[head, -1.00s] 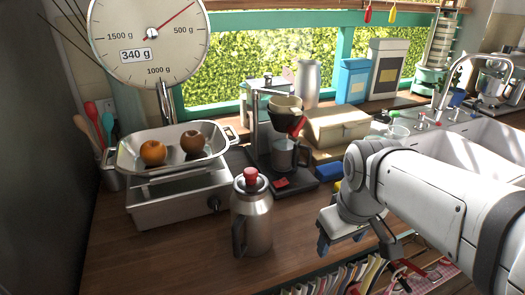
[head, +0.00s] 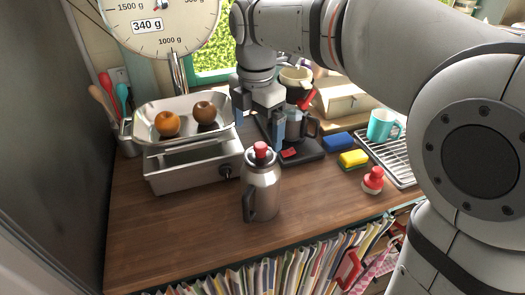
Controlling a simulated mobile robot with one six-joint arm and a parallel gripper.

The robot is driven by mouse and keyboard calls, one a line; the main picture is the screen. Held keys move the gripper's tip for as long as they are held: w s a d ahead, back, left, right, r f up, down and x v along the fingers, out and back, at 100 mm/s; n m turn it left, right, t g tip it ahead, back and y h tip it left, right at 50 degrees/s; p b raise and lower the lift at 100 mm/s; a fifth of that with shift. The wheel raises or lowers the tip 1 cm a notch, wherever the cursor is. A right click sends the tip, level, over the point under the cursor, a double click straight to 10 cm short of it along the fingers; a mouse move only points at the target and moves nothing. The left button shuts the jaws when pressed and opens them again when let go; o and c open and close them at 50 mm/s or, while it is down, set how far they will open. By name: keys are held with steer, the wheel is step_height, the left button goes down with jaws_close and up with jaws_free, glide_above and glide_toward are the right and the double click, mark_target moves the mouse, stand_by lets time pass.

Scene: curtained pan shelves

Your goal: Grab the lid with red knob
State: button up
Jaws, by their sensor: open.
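A steel jug (head: 261,190) stands upright on the wooden counter, its dark handle at the left. Its lid has a red knob (head: 261,149) on top and is seated on the jug. My gripper (head: 259,124) points down with its two fingers apart, and nothing shows between them. In the picture the fingertips are just above the red knob, one to each side; I cannot tell the exact depth gap. A second red-knobbed piece (head: 373,180) with a pale base sits on the counter at the right.
A scale with a steel pan (head: 160,137) holding two fruits stands at the left. A coffee maker (head: 300,150) is behind the jug. Blue (head: 338,141) and yellow (head: 353,158) sponges, a teal mug (head: 382,125) and a rack lie right. The counter's front left (head: 170,225) is clear.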

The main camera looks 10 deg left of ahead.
mark_target(260, 145)
steer(key=f, duration=0.2)
steer(key=d+f, duration=0.1)
steer(key=f, duration=0.1)
steer(key=shift+s+f+p, duration=0.1)
steer(key=shift+f+p, duration=0.2)
steer(key=shift+p, duration=0.1)
steer(key=shift+a+f, duration=0.1)
steer(key=shift+f, duration=0.3)
steer(key=shift+c, duration=0.2)
steer(key=c, duration=1)
